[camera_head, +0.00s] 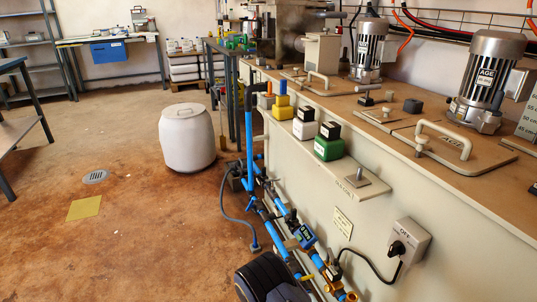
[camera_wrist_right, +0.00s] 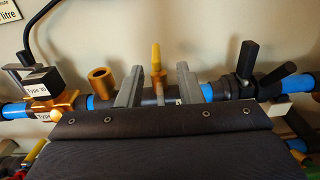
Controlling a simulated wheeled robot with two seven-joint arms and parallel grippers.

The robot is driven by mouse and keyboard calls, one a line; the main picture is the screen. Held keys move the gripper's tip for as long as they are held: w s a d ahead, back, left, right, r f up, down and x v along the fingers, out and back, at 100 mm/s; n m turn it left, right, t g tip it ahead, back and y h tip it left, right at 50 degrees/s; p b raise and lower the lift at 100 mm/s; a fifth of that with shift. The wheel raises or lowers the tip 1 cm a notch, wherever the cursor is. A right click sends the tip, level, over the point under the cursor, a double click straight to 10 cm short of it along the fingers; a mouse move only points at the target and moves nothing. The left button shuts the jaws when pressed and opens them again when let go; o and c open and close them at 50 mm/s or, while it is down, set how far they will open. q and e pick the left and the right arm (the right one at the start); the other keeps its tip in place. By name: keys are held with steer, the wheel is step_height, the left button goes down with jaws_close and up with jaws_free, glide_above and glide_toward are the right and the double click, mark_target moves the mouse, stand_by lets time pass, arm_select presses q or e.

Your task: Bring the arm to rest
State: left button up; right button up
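My right gripper (camera_wrist_right: 159,68) shows in the right wrist view with its two grey fingers apart. A yellow-tipped valve handle (camera_wrist_right: 156,56) on the pipe shows in the gap between them. I cannot tell how near the fingers are to it, and I see no contact. In the head view a dark rounded part of my right arm (camera_head: 266,279) shows at the bottom, close to the blue pipework; the fingers cannot be made out there. My left arm and gripper are not in view.
Blue pipes (camera_head: 284,208) with valves run along the front of the beige machine (camera_head: 400,200). A ledge (camera_head: 352,190) holds yellow, white and green containers. A switch box (camera_head: 407,243) is on the panel. A white drum (camera_head: 187,138) stands left; the brown floor there is mostly clear.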

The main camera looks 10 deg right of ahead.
steer(key=s+a+r+m+y, duration=0.2)
steer(key=s+r+m+y, duration=0.3)
steer(key=r+m+y, duration=0.3)
steer(key=s+a+r+m+y, duration=0.2)
steer(key=s+r+m+y, duration=0.4)
steer(key=r, duration=0.4)
steer(key=s+a+r+m+y, duration=0.2)
steer(key=s+r+m+y, duration=0.1)
steer(key=r+m+y, duration=0.5)
step_height(320, 180, up, 35)
steer(key=t+h+p, duration=0.1)
steer(key=p, duration=3.3)
steer(key=shift+s, duration=0.25)
steer(key=shift+f, duration=0.1)
steer(key=shift+m, duration=0.3)
